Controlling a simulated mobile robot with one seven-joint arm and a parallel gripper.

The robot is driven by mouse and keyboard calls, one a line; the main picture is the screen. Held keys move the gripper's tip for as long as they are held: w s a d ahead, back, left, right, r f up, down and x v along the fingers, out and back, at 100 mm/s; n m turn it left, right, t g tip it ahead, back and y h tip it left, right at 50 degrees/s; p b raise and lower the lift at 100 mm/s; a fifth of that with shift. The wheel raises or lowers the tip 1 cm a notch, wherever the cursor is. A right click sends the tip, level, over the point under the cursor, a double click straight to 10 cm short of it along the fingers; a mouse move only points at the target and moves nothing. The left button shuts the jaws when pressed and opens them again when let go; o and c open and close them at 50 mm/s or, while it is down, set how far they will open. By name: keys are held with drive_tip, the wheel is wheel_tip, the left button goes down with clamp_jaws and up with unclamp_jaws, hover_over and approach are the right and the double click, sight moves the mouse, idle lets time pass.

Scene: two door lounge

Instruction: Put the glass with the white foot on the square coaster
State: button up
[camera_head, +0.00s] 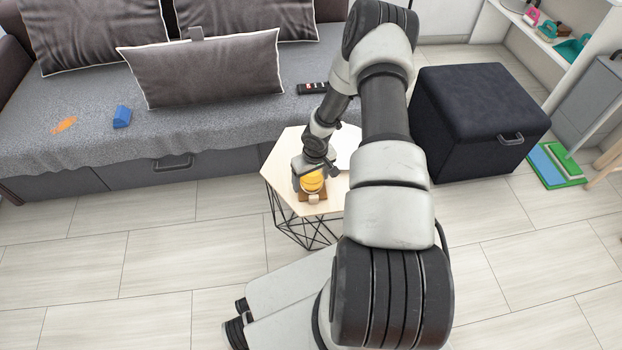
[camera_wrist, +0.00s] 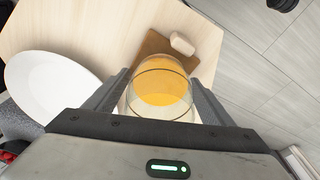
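A clear glass with orange-yellow contents (camera_wrist: 163,82) fills the space between the two fingers of my gripper (camera_wrist: 162,98) in the wrist view. The fingers press close on both sides of it. The glass also shows in the head view (camera_head: 312,182), under my gripper (camera_head: 312,171). Its foot is hidden, so I cannot see its colour. The brown square coaster (camera_wrist: 151,45) lies on the table, partly behind the glass; it also shows in the head view (camera_head: 303,196). I cannot tell whether the glass touches the coaster. A small cream block (camera_wrist: 182,44) is at the coaster's edge.
A white oval dish (camera_wrist: 40,82) is beside the glass on the pale wooden table (camera_wrist: 85,25). The table's edge is close to the coaster. A grey sofa (camera_head: 200,125) stands behind and a dark ottoman (camera_head: 470,100) to the right. A remote (camera_head: 312,88) lies on the sofa.

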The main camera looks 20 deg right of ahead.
drive_tip(key=shift+r, duration=0.1)
wheel_tip(320, 180, up, 12)
drive_tip(key=s+p, duration=0.1)
drive_tip(key=p, duration=0.2)
drive_tip(key=shift+s+p, duration=0.35)
drive_tip(key=shift+s, duration=0.05)
